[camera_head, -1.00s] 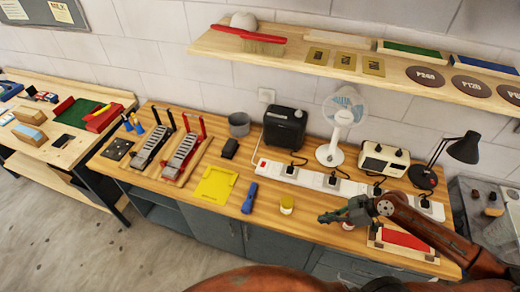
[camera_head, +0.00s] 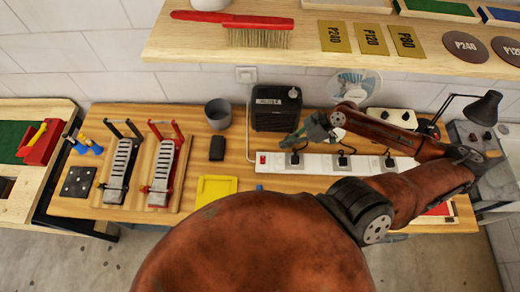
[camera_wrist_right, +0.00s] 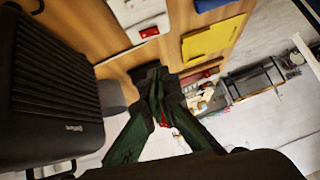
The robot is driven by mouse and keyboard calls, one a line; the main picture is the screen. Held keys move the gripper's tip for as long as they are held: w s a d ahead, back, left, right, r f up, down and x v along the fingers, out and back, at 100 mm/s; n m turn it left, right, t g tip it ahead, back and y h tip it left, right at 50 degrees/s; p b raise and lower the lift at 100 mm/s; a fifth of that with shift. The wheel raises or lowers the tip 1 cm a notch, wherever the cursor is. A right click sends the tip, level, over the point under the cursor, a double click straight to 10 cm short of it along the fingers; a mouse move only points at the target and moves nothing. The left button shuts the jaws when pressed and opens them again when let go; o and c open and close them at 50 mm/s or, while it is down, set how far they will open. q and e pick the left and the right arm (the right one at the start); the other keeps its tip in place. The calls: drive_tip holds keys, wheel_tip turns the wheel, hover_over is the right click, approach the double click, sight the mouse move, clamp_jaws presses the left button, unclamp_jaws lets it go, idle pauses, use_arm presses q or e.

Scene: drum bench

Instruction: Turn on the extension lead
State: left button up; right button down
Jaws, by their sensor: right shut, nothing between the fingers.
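The white extension lead (camera_head: 325,165) lies along the bench with dark plugs in it. Its red switch (camera_head: 263,160) is at the left end; I cannot tell its position. In the right wrist view the lead's end (camera_wrist_right: 135,18) and red switch (camera_wrist_right: 149,32) show beyond the fingertips. My right gripper (camera_head: 288,143) is shut and empty, above the back of the lead, to the right of the switch and apart from it as far as I can tell. Its closed fingers show in the right wrist view (camera_wrist_right: 150,74). My left gripper is not in view.
A black heater (camera_head: 276,108) stands close behind the lead's left end and fills the left of the right wrist view (camera_wrist_right: 50,95). A fan (camera_head: 355,85) and a white device (camera_head: 392,117) stand behind. A shelf (camera_head: 290,55) overhangs the bench. A yellow tray (camera_head: 216,187) lies in front.

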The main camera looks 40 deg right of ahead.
hover_over(261, 162)
drive_tip(key=s+d, duration=0.1)
drive_tip(key=d, duration=0.2)
wheel_tip(261, 162, down, 6)
drive_tip(key=shift+a+f, duration=0.15)
drive_tip(key=f, duration=0.2)
drive_tip(key=f+p, duration=0.1)
drive_tip(key=shift+s+a+f, duration=0.2)
drive_tip(key=shift+a+f, duration=0.05)
drive_tip(key=shift+f, duration=0.6)
drive_tip(key=shift+s+a+f, duration=0.1)
drive_tip(key=shift+s+f, duration=0.05)
drive_tip(key=shift+f, duration=0.1)
